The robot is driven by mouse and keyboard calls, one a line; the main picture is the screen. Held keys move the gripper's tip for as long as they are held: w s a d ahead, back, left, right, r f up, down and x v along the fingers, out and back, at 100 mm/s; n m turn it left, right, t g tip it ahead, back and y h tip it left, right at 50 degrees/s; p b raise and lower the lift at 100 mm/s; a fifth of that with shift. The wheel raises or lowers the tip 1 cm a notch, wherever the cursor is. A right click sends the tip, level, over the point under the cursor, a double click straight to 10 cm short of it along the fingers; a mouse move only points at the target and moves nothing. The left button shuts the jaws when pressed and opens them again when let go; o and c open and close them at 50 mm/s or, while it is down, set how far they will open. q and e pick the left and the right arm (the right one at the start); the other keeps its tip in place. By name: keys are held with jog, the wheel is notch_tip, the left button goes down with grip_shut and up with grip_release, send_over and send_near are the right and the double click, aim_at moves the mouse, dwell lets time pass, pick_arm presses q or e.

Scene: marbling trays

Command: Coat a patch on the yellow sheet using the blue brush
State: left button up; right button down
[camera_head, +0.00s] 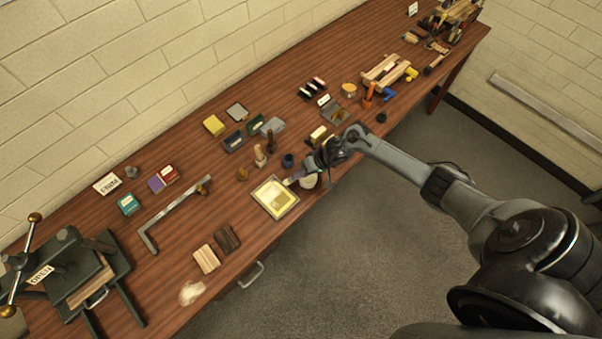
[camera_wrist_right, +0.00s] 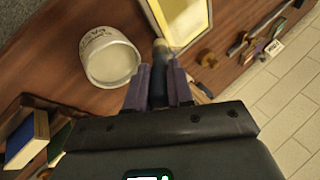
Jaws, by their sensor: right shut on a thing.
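The yellow sheet (camera_head: 272,193) lies in a shallow pale-rimmed tray (camera_head: 264,207) near the table's front edge. It shows yellow with paler areas, and part of it is at the top of the right wrist view (camera_wrist_right: 184,16). My right gripper (camera_head: 300,175) is shut on the blue brush, whose dark blue handle (camera_wrist_right: 158,88) shows between the fingers in the right wrist view. The brush's far end reaches the tray's near edge in that view. I cannot tell whether its bristles touch the sheet. My left gripper is not in view.
A white pot (camera_head: 310,183) with pale contents stands beside my right gripper; it also shows in the right wrist view (camera_wrist_right: 110,60). A dark blue cup (camera_head: 288,160) and small bottles stand behind the tray. Wood blocks (camera_head: 207,258) lie to the left, with bare table between.

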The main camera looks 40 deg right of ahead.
notch_tip(320, 180, up, 3)
jog(key=p, duration=0.2)
jog(key=shift+r+p, duration=0.1)
jog(key=shift+p, duration=0.25)
notch_tip(320, 180, up, 3)
jog(key=p, duration=0.3)
jog(key=shift+r+p, duration=0.45)
jog(key=shift+r, duration=0.45)
